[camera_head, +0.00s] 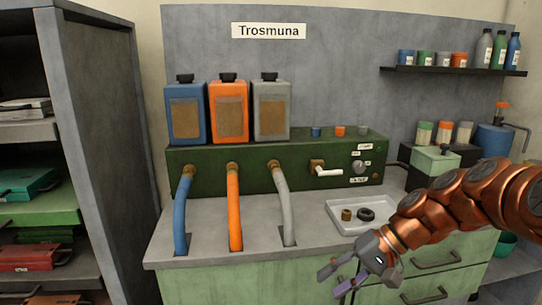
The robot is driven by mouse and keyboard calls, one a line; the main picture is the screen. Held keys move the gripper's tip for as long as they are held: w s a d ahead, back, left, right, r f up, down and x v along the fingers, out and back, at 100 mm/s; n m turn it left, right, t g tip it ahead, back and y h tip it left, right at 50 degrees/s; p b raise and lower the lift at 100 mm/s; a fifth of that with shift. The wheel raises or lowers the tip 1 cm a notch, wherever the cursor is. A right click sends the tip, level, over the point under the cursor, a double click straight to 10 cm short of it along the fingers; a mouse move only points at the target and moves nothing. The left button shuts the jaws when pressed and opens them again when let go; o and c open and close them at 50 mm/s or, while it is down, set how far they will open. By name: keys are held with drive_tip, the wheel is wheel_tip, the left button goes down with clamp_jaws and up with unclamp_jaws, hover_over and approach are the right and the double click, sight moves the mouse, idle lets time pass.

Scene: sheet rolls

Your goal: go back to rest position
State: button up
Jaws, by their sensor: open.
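My gripper (335,280) is at the lower right of the middle in the head view, at the end of my copper-coloured arm. Its fingers are spread apart and nothing shows between them. It hangs in front of the counter's (305,258) front edge, below the white tray (338,220). My arm reaches in from the right edge and covers part of the tray's right side and the drawers.
The tray holds a brass fitting (346,214) and a black ring (366,214). Blue (181,215), orange (234,210) and grey (284,210) hoses run from the green machine (225,158) into the counter. A dark shelf unit (95,150) stands left.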

drive_tip(key=s+a+r+n+g+h+p, duration=0.1)
drive_tip(key=s+r+h+p, duration=0.2)
drive_tip(key=s, duration=0.4)
drive_tip(key=s+a+r+n+g+h+p, duration=0.1)
drive_tip(key=s+r+h+p, duration=0.1)
drive_tip(key=s+r+p, duration=0.3)
drive_tip(key=s+d+r+h+p, duration=0.1)
drive_tip(key=s+d+h+p, duration=0.1)
drive_tip(key=s, duration=0.4)
drive_tip(key=s+d+r+h+p, duration=0.2)
drive_tip(key=s+d+p, duration=0.3)
drive_tip(key=s+p, duration=0.2)
drive_tip(key=shift+p, duration=0.3)
